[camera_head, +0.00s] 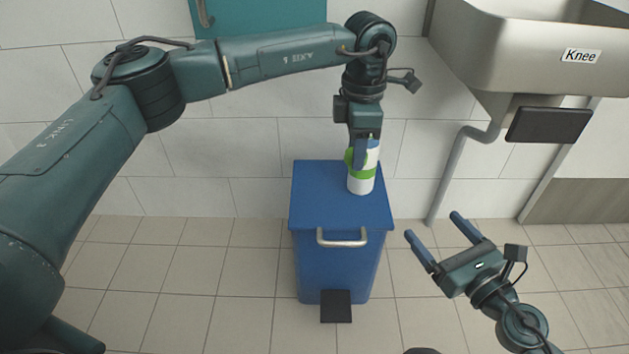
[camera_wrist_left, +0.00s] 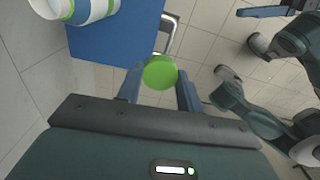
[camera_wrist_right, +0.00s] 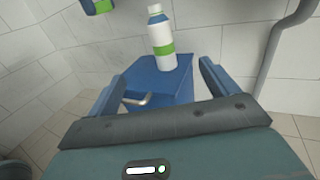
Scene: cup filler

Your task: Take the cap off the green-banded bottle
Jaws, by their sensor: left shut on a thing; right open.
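The green-banded bottle (camera_head: 361,184) stands upright on the blue bin's lid. It is white with a green band, and in the right wrist view the bottle (camera_wrist_right: 163,36) shows a blue shoulder and a pale neck without a green cap. My left gripper (camera_head: 357,158) is shut on the green cap (camera_wrist_left: 160,72), which is clear of the bottle. In the head view the gripper partly hides the bottle's upper part. The bottle (camera_wrist_left: 92,9) also shows at the upper left of the left wrist view. My right gripper (camera_head: 433,226) is open and empty, right of the bin.
The blue bin (camera_head: 340,213) has a front handle (camera_head: 341,243) and a black pedal (camera_head: 336,306). A metal sink (camera_head: 540,50) with a black knee plate (camera_head: 549,125) and a grey drain pipe (camera_head: 446,180) is at the right. The tiled floor left of the bin is clear.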

